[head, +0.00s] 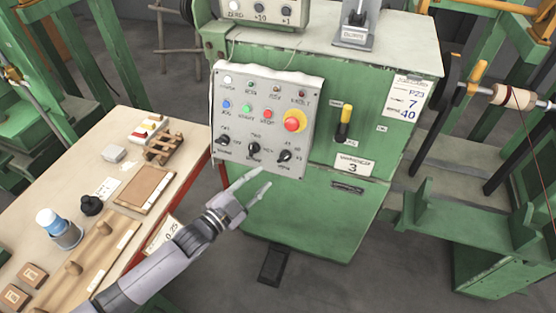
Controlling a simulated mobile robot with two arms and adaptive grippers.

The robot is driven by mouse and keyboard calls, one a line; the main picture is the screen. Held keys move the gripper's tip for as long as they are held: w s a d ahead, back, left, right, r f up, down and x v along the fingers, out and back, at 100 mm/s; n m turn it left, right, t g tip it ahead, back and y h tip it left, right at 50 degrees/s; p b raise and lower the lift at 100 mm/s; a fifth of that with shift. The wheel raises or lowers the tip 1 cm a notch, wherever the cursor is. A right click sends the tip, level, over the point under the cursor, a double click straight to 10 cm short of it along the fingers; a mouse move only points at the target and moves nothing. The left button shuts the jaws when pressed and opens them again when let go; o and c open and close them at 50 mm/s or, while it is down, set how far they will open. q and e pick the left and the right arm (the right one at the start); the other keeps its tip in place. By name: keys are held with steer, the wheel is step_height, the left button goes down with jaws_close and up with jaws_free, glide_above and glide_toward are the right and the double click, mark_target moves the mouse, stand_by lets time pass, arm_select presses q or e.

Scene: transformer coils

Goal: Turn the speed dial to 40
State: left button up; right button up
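The grey control panel (265,125) is on the front of the green machine. Three black knobs line its lower part: a left knob (222,140), a middle knob (253,147) and a right knob (284,156). The right knob has small marks around it and looks like the speed dial, but its numbers and exact setting are too small to read. My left gripper (258,178) is just below the panel's lower edge, below and left of the right knob. Its two fingers are apart with nothing between them. It appears clear of the knobs. My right gripper is out of view.
A red and yellow stop button (294,121) sits above the right knob, with small coloured buttons to its left. A yellow-handled lever (343,124) is right of the panel. A workbench (50,195) with tools and a blue-white bottle (58,228) stands at left.

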mark_target(281, 161)
arm_select(q)
steer(key=p+x, duration=0.1)
steer(key=x, duration=0.7)
steer(key=shift+w+d, duration=0.1)
steer(key=shift+w, duration=0.15)
steer(key=shift+c, duration=0.5)
jaws_close()
